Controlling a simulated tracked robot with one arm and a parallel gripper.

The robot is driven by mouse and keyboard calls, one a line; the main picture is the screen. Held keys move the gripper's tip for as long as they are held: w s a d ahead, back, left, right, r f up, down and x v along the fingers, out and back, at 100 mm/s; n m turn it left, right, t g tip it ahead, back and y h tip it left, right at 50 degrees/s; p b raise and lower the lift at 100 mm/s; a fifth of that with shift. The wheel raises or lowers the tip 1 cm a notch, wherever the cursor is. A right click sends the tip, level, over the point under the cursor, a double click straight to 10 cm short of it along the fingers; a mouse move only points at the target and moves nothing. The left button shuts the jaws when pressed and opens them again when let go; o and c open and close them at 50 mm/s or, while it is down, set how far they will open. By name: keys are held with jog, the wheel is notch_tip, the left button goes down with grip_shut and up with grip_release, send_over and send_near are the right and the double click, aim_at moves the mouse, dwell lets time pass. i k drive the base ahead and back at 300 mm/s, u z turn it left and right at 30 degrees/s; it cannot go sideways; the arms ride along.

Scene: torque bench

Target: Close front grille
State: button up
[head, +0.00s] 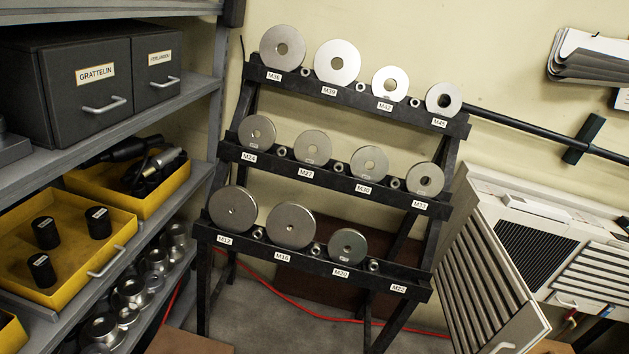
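A slatted grille panel (482,283) with a pale frame stands swung open at the lower right. It reaches out from the left side of a white unit (535,207) and stands at an angle to its face. A light handle (503,348) shows at the panel's bottom edge, partly cut off by the frame. The white unit's face shows a dark ribbed area (536,246) and more slats at the right. My gripper is not in view.
A black rack (345,182) with metal discs on three tiers stands centrally, close left of the panel. Grey shelves (150,115) with yellow trays (65,222) fill the left. A red cable (300,308) crosses the grey floor. A black bar (510,122) runs along the wall.

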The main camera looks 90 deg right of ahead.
aim_at(489, 308)
jog(key=z, duration=0.2)
jog(key=i, duration=0.15)
jog(key=z, duration=3.2)
jog(key=k, duration=0.8)
jog(key=z, duration=0.15)
jog(key=i, duration=0.8)
jog(key=u, duration=0.1)
